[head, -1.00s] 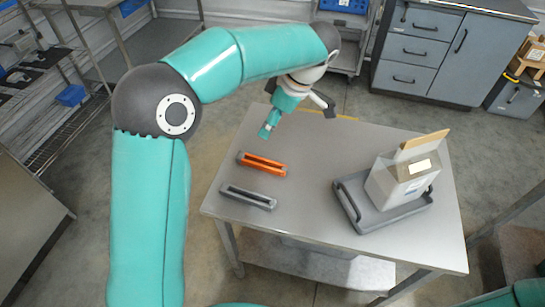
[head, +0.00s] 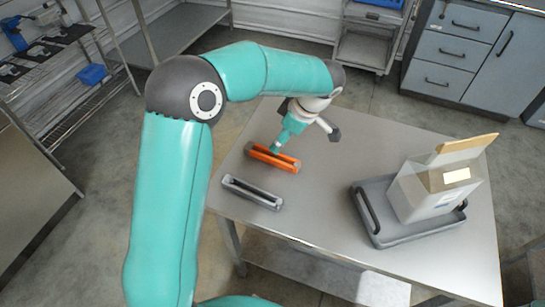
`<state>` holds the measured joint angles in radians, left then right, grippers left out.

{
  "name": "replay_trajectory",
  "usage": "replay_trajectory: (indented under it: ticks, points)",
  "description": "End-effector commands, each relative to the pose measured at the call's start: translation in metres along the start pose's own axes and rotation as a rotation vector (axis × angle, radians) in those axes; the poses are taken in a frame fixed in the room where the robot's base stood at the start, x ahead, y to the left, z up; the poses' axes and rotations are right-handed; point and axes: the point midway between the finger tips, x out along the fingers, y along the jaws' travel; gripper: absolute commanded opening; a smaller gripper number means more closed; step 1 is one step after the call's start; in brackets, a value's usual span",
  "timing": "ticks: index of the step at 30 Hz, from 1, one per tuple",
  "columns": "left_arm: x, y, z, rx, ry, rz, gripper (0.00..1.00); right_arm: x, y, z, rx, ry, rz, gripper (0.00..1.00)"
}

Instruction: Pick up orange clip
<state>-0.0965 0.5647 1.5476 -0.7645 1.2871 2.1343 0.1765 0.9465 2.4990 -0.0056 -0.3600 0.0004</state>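The orange clip (head: 272,158) lies on the left part of the metal table, a long bar with a dark slot along it. My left gripper (head: 304,141) comes down from above, at the far right side of the clip. One teal-tipped finger reaches to the clip's upper edge and overlaps it in the picture; the other dark-tipped finger is spread away to the right. The gripper is open, with nothing seen between the fingers. I cannot tell whether the finger touches the clip. My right gripper is not in view.
A grey clip (head: 252,191) lies just in front of the orange one. The middle of the table is clear.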

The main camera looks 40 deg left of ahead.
Motion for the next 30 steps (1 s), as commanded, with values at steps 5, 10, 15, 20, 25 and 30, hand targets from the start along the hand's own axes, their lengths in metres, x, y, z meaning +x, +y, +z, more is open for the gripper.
replay_trajectory:
  ticks: [5, 10, 15, 20, 25, 30]
  points:
    - [0.021, 0.000, 0.000, 0.000, 0.001, 0.000, 0.64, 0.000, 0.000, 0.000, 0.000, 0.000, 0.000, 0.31]
    - [0.029, -0.001, 0.001, 0.001, 0.000, -0.001, 0.64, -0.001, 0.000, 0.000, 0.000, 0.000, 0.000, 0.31]
    - [0.051, -0.004, 0.005, 0.003, 0.001, -0.003, 0.64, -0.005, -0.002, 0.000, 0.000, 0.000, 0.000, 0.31]
    - [0.071, -0.004, 0.006, 0.001, 0.000, -0.001, 0.64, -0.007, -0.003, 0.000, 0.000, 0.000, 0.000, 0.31]
    - [0.076, -0.004, 0.006, 0.000, 0.000, 0.001, 0.64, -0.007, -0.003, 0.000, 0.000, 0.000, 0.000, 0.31]
    - [0.076, -0.004, 0.006, 0.000, 0.000, 0.002, 0.57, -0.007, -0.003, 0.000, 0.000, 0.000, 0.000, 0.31]
